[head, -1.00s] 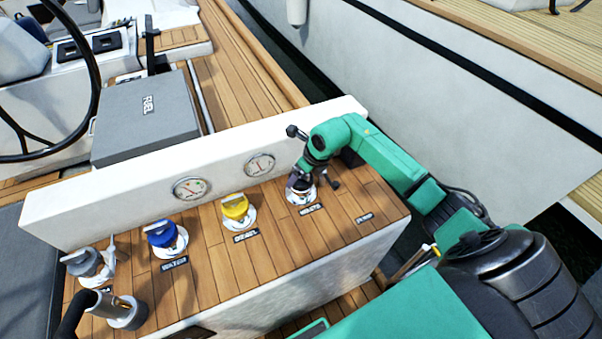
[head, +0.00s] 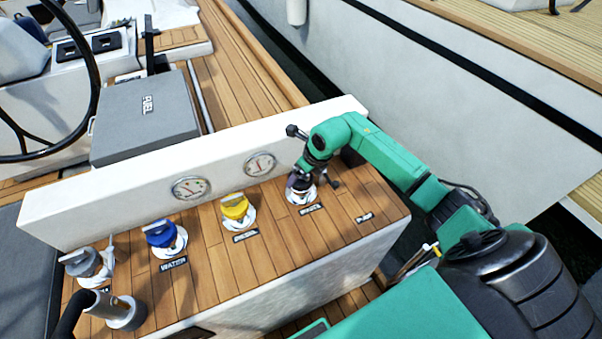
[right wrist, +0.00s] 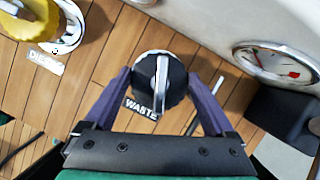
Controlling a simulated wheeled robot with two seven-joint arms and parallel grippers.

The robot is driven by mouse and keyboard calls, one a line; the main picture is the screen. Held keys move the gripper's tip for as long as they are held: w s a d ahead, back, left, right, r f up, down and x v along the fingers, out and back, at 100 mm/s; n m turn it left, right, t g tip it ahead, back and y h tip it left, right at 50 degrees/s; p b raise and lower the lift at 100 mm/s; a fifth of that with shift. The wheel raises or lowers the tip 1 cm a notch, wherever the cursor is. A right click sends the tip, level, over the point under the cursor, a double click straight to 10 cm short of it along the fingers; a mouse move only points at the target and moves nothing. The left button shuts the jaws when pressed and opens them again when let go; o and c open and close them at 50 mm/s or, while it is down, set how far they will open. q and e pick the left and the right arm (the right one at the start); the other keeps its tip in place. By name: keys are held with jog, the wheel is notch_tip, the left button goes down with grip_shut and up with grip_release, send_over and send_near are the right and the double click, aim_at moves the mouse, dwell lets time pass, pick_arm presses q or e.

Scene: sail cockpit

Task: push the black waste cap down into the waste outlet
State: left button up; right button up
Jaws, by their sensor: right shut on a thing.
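The black waste cap (right wrist: 160,80) has a pale raised handle bar across its top. It sits between the two purple fingers of my right gripper (right wrist: 158,82), which is shut on its sides. In the head view my right gripper (head: 300,184) points down at the waste outlet, and the cap there is mostly hidden. The white ring of the waste outlet (head: 303,198) shows just below the fingers. I cannot tell how deep the cap sits in it. My left gripper is not in view.
The yellow diesel cap (head: 235,206) and blue water cap (head: 161,234) stand to the left on the teak ledge. Two gauges (head: 260,164) are on the white upright panel behind. A metal winch handle socket (head: 126,313) stands front left.

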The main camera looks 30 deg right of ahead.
jog(key=shift+f+b, duration=0.45)
jog(key=shift+f, duration=0.1)
jog(key=o, duration=1.2)
jog(key=shift+o, duration=0.2)
jog(key=p+v, duration=0.5)
jog(key=v, duration=0.1)
jog(key=shift+r, duration=0.2)
jog(key=p+v, duration=0.3)
jog(key=v, duration=0.1)
jog(key=shift+s+r, duration=0.25)
jog(key=shift+r, duration=0.05)
jog(key=shift+d, duration=0.1)
